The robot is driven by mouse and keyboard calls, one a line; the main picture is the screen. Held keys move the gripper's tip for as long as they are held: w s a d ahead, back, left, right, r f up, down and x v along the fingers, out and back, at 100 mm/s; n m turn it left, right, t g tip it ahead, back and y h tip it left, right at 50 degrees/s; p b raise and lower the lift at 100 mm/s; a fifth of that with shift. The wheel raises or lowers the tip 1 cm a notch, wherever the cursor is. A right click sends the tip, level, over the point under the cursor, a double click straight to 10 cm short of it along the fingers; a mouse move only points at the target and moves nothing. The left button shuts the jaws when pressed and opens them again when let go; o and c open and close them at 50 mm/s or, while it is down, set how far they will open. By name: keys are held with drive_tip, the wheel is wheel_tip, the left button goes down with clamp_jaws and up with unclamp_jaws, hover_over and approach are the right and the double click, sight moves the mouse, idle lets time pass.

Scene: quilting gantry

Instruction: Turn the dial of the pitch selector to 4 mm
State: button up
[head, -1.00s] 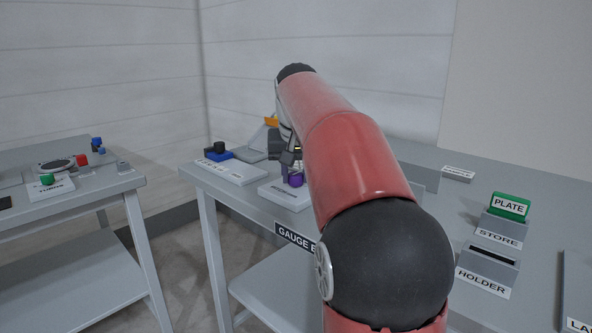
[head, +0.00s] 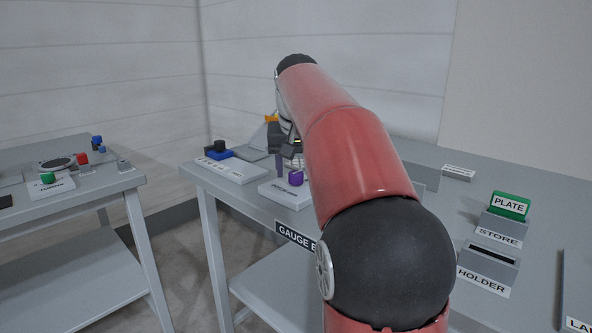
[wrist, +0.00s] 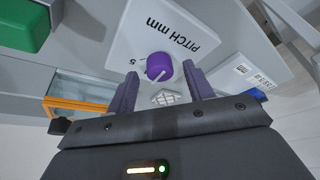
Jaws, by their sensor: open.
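The pitch selector is a white plate (wrist: 150,28) marked "PITCH mm", with a purple dial (wrist: 159,64) on it. The plate (head: 279,194) and dial (head: 295,178) also show in the head view, near the front edge of the bench. The dial has a white mark, low on it in the wrist view. A "5" is printed left of the dial; I cannot read a 4. My gripper (wrist: 160,72) is open and empty, the dial framed between its fingertips. In the head view my gripper (head: 287,168) is just above the dial, apparently clear of it.
A white panel (head: 234,169) with dark and blue knobs lies to the left on the same bench. A green plate (head: 510,205) in its store and a grey holder (head: 490,260) stand to the right. Another bench (head: 60,210) with controls is at far left.

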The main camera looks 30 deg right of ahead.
drive_tip(key=v, duration=0.6)
drive_tip(key=shift+r, duration=0.2)
drive_tip(key=shift+s, duration=0.1)
drive_tip(key=s+a+f+n, duration=0.1)
drive_tip(key=s+a+f, duration=0.3)
drive_tip(key=s+f, duration=0.4)
drive_tip(key=s+a+f+n+t+y, duration=0.1)
drive_tip(key=s+a+f+n, duration=0.1)
drive_tip(key=s+a+f, duration=0.3)
drive_tip(key=s+a+f+n, duration=0.2)
drive_tip(key=s+a+f, duration=0.3)
drive_tip(key=s+f, duration=0.5)
drive_tip(key=shift+s+a+f+t+y, duration=0.3)
drive_tip(key=shift+f+y, duration=0.1)
drive_tip(key=shift+f, duration=0.15)
